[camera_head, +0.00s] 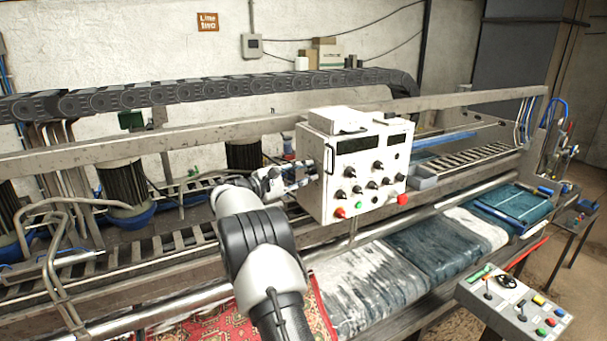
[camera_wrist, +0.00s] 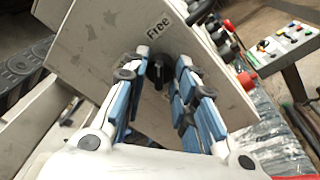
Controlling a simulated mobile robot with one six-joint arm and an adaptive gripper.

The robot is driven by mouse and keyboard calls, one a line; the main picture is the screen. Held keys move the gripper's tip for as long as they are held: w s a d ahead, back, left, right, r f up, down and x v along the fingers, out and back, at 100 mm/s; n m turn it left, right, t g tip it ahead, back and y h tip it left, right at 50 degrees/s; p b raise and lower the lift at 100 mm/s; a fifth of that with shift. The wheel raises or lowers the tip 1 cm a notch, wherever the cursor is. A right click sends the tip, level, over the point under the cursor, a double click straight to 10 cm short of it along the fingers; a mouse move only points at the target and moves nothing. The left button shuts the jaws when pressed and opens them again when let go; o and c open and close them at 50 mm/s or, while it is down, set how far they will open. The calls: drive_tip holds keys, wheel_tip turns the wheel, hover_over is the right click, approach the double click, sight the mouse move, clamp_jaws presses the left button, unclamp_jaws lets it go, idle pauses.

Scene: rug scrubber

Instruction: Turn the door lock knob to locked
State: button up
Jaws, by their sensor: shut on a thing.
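The white control box (camera_head: 366,207) stands on the machine's rail in the head view. Its side panel (camera_wrist: 105,35) fills the upper part of the wrist view and bears a label reading "Free" (camera_wrist: 158,27). A small black knob (camera_wrist: 158,75) sits on that panel below the label. My gripper (camera_wrist: 164,72) has its blue-padded fingers on either side of the knob and is shut on it. In the head view my gripper (camera_head: 299,182) reaches the box's left side, where the knob is hidden. I cannot tell the knob's exact angle or see another label.
The box front carries several black knobs and a red button (camera_head: 403,199). A metal beam (camera_head: 215,135) runs behind it. A second control panel (camera_head: 520,312) stands at lower right. Rugs (camera_head: 440,245) lie on the conveyor below. A handle (camera_head: 329,159) sticks out at the box's left edge.

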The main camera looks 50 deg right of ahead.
drive_tip(key=c, duration=0.4)
drive_tip(key=shift+p, duration=0.3)
drive_tip(key=n+p, duration=0.2)
drive_tip(key=shift+r+n, duration=0.15)
drive_tip(key=shift+n, duration=0.25)
drive_tip(key=n+y+p, duration=0.1)
drive_tip(key=n, duration=0.8)
drive_tip(key=shift+g+y, duration=0.3)
drive_tip(key=shift+g, duration=0.1)
drive_tip(key=n, duration=0.4)
drive_tip(key=shift+w+g+y, duration=0.1)
drive_tip(key=shift+g+y, duration=0.2)
drive_tip(key=shift+g, duration=0.1)
drive_tip(key=shift+n, duration=0.4)
